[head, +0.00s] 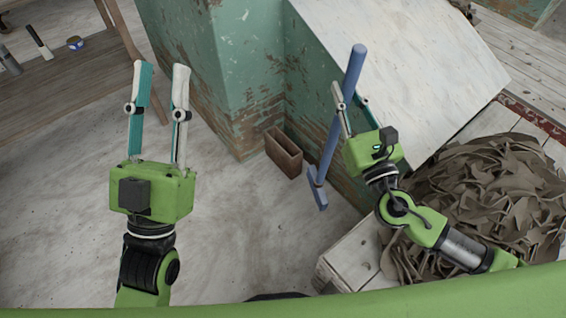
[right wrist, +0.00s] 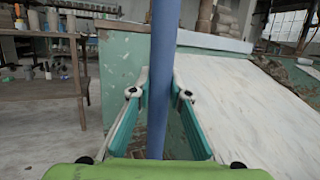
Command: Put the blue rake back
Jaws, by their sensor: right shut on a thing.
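The blue rake (head: 355,68) is held by my right gripper (head: 350,98), with its handle tilted in the head view. Its head end, with a short crosspiece, hangs low at the lower left of the handle. In the right wrist view the blue handle (right wrist: 166,45) stands nearly upright between the two fingers of my right gripper (right wrist: 161,88). A small open brown wooden box (head: 284,155) stands at the foot of the green wall, left of the rake's lower end. My left gripper (head: 162,68) is open and empty, at the left over the floor.
A peeling green block (head: 238,60) with a sloping pale board (head: 420,60) stands behind the rake. A wooden bench (head: 60,80) is at far left. Pale floor between is clear.

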